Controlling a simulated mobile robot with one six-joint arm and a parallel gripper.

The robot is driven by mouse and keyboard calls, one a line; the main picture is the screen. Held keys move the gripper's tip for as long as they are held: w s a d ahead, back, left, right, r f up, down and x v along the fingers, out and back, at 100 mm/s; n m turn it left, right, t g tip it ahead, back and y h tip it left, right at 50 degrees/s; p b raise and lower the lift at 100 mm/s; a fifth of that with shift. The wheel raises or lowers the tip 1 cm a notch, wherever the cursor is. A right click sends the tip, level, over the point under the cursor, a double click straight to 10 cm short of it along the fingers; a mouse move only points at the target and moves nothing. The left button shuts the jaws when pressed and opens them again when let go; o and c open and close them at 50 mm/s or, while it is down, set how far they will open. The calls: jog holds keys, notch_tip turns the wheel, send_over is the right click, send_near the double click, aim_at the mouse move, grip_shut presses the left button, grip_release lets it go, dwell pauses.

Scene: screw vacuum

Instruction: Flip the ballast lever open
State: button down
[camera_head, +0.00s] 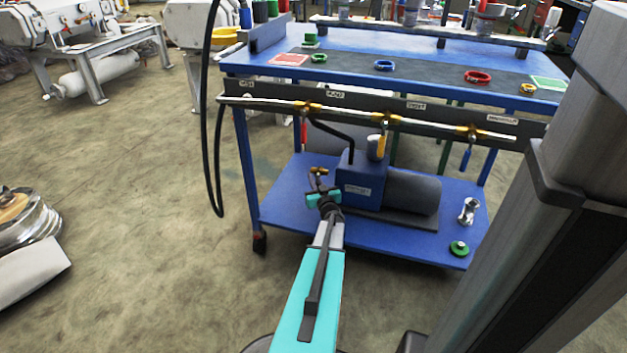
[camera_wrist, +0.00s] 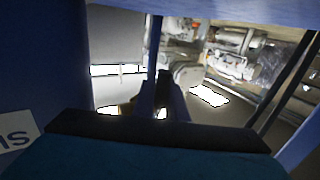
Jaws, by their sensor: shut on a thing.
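The blue vacuum pump (camera_head: 362,184) with its dark grey motor (camera_head: 412,194) sits on the lower shelf of the cart. At its left side a small brass fitting (camera_head: 318,171) shows just beyond my gripper (camera_head: 322,197). My gripper is shut on the ballast lever at this side of the pump, but the lever itself is mostly hidden by the jaws. In the wrist view a dark, narrow shape (camera_wrist: 162,98) stands between the jaws, dim and blurred. The pump's blue side with part of a white label (camera_wrist: 17,137) fills the left edge there.
The blue cart's top (camera_head: 345,68) and its pipe rail (camera_head: 350,117) with brass valves and coloured handles overhang the pump. A black hose (camera_head: 204,130) hangs at the left. A metal fitting (camera_head: 468,210) and a green item (camera_head: 459,248) lie on the shelf's right.

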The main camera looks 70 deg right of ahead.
jog(key=shift+s+r+p, duration=0.1)
jog(key=shift+p, duration=0.75)
jog(key=n+p, duration=0.1)
jog(key=p, duration=0.2)
jog(key=s+n+g+y+p, duration=0.1)
jog(key=p, duration=0.2)
jog(key=shift+f+n+g+p, duration=0.2)
jog(key=shift+n+g+p, duration=0.1)
jog(key=shift+n+p, duration=0.1)
jog(key=shift+s+f+n+y+p, duration=0.2)
jog(key=shift+n+y+p, duration=0.15)
jog(key=shift+p, duration=0.4)
jog(key=c, duration=1.8)
grip_release()
